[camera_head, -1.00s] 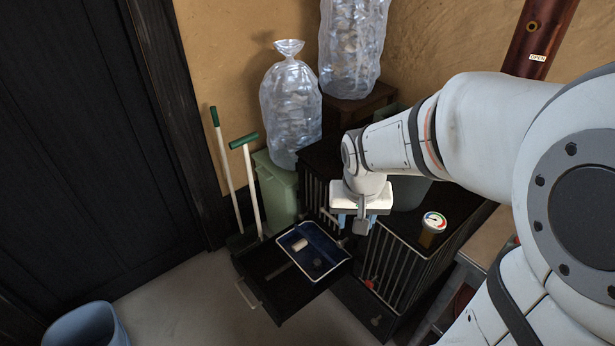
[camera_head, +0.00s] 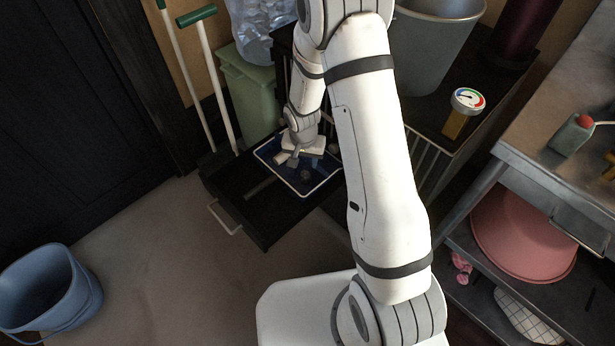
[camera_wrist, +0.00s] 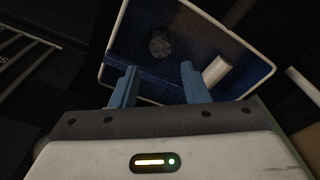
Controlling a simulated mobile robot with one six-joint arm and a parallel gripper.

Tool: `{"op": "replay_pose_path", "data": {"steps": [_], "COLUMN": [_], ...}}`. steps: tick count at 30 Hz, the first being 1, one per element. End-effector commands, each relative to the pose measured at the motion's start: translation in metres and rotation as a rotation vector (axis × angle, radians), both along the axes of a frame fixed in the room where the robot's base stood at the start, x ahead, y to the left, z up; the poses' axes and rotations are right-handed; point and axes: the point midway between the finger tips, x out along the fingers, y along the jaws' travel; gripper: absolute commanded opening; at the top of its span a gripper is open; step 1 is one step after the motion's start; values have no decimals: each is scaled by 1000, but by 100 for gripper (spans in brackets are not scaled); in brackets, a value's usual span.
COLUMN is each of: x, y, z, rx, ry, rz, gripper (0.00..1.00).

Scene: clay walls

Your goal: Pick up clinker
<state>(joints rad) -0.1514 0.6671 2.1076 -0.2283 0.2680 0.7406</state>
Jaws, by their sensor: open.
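The clinker looks to be the dark grey, rough lump (camera_head: 305,175) in the blue tray with a white rim (camera_head: 262,156). In the wrist view the lump (camera_wrist: 160,43) lies on the tray's blue floor, just beyond and roughly between my fingertips. My gripper (camera_head: 294,162) is over the tray, pointing down. In the wrist view its two blue fingers (camera_wrist: 158,72) are apart with nothing between them.
The tray rests in a pulled-out black drawer with a light handle (camera_head: 226,220). A green bin (camera_head: 247,100) and two green-handled poles (camera_head: 212,75) stand behind. A gauge (camera_head: 467,99) and grey bucket (camera_head: 432,50) are on the cabinet. A blue bucket (camera_head: 50,290) stands on otherwise clear floor.

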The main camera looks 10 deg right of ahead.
Motion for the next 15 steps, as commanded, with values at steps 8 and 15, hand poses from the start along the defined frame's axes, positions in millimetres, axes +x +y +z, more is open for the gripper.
{"op": "replay_pose_path", "data": {"steps": [8, 15], "x": [2, 5], "y": [-3, -1], "z": [-29, -73], "rx": [0, -5], "ry": [1, 15], "rz": [-4, -6], "gripper": [41, 41]}}
